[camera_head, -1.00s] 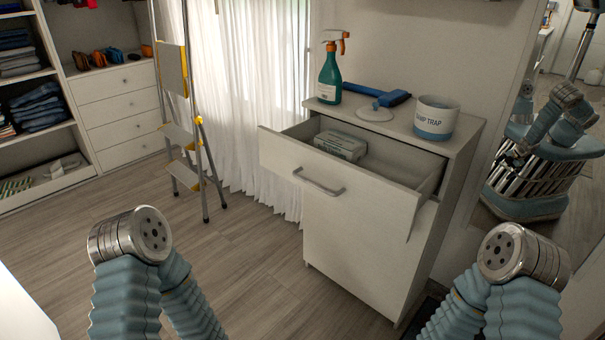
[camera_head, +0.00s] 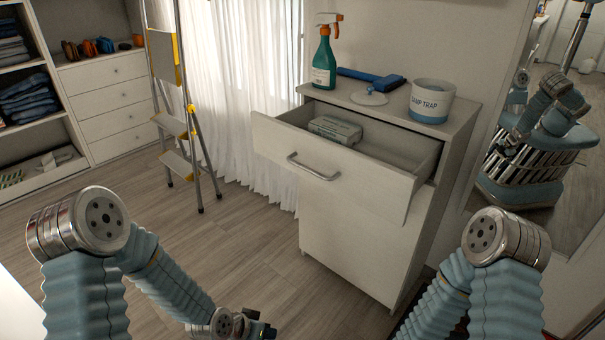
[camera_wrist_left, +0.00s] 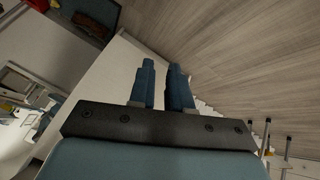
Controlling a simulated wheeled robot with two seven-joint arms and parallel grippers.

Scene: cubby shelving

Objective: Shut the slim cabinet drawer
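The slim white cabinet (camera_head: 345,240) stands right of centre in the head view. Its top drawer (camera_head: 340,172) is pulled well out, with a bar handle (camera_head: 313,167) on its front. A small pale box (camera_head: 335,130) lies inside the drawer. My left gripper (camera_head: 268,331) shows at the bottom edge of the head view, low in front of the cabinet and apart from the drawer. In the left wrist view its two blue fingers (camera_wrist_left: 163,82) have a narrow gap with nothing between them. My right gripper is out of view; only its arm shows.
A stepladder (camera_head: 180,110) stands left, before the curtain. A mirror (camera_head: 560,130) is at right. Floor before the cabinet is open.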

